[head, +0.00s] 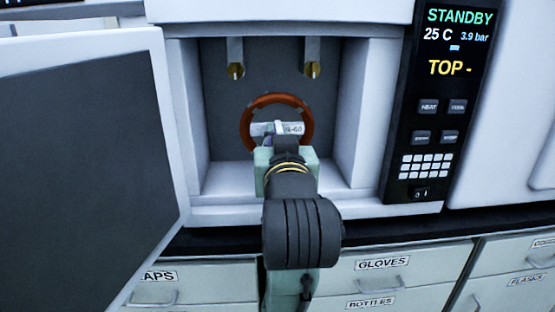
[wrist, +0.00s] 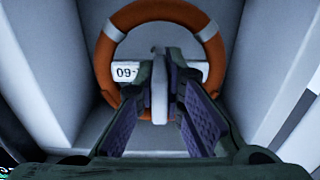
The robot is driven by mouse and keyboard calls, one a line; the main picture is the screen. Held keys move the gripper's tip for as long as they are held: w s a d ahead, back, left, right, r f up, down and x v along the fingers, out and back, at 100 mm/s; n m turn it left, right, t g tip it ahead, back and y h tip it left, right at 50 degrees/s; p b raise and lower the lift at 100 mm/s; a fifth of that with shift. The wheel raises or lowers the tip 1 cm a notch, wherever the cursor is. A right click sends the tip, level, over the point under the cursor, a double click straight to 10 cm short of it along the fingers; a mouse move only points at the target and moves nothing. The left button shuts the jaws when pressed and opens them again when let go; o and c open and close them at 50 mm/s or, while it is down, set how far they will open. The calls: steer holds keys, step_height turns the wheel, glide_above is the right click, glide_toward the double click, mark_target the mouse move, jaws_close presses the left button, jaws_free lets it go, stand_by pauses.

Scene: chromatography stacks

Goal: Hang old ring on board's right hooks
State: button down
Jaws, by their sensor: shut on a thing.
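An orange-brown ring (head: 278,98) stands upright in the open oven chamber, below two hooks. In the wrist view the ring (wrist: 104,62) has pale bands and a white label bar (wrist: 127,72) across it, with its text partly hidden. My gripper (wrist: 160,82) is shut on a pale upright tab at the ring's middle, which shows between the two fingers. In the head view my gripper (head: 281,137) reaches into the chamber from the front and hides the ring's lower part. I cannot identify the task's board or its right hooks in these frames.
Two gold-tipped hooks, left (head: 235,71) and right (head: 312,70), hang at the chamber's top and look empty. The oven door (head: 80,150) stands open at left. Chamber walls (head: 355,110) flank my arm. A control panel (head: 440,100) reads STANDBY, 25 C. Drawers (head: 385,280) lie below.

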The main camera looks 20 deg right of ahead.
steer(key=s+r, duration=0.2)
steer(key=shift+s+a, duration=0.35)
steer(key=shift+a, duration=0.05)
stand_by(0.3)
steer(key=shift+f, duration=0.1)
